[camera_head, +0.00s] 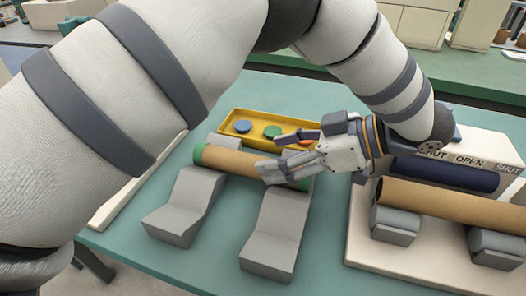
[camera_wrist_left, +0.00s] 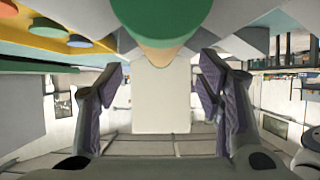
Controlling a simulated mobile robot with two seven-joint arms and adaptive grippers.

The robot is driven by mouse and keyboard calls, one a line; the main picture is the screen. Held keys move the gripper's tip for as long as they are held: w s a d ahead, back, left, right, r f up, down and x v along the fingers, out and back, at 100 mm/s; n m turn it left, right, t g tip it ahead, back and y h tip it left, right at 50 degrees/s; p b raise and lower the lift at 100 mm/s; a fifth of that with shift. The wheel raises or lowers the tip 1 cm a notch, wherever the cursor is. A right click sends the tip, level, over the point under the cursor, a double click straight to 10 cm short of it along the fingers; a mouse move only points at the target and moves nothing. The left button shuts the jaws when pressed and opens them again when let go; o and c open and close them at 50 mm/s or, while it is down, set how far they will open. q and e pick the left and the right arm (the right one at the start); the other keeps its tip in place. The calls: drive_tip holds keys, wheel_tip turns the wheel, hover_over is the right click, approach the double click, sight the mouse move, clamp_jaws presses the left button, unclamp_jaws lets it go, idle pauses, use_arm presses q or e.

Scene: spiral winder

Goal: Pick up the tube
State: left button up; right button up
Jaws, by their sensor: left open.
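A tan tube (camera_head: 235,161) with green ends lies across two grey angled supports, left of centre in the head view. In the left wrist view the tube's green end (camera_wrist_left: 160,18) shows at the top centre, with a tan part below it. My left gripper (camera_head: 272,156) is over the tube's right part in the head view and hides some of it. In the left wrist view its two fingers (camera_wrist_left: 162,78) are spread wide, with nothing gripped between them. I cannot tell whether a finger touches the tube. My right gripper is not in view.
A yellow tray (camera_head: 231,139) with coloured round pieces stands behind the tube. At right, a pale machine (camera_head: 488,147) marked "SHUT" and "OPEN" has a dark blue roller (camera_head: 445,174) and a longer brown tube (camera_head: 450,205) on grey blocks. The green table (camera_head: 220,243) is clear in front.

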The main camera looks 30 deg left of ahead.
sight(261, 159)
use_arm(q)
drive_tip(key=x, duration=0.6)
drive_tip(key=shift+s+a+f+p, duration=0.15)
drive_tip(key=shift+f+p, duration=0.1)
drive_tip(key=shift+p, duration=0.15)
drive_tip(key=c, duration=1.2)
drive_tip(key=shift+c, duration=0.2)
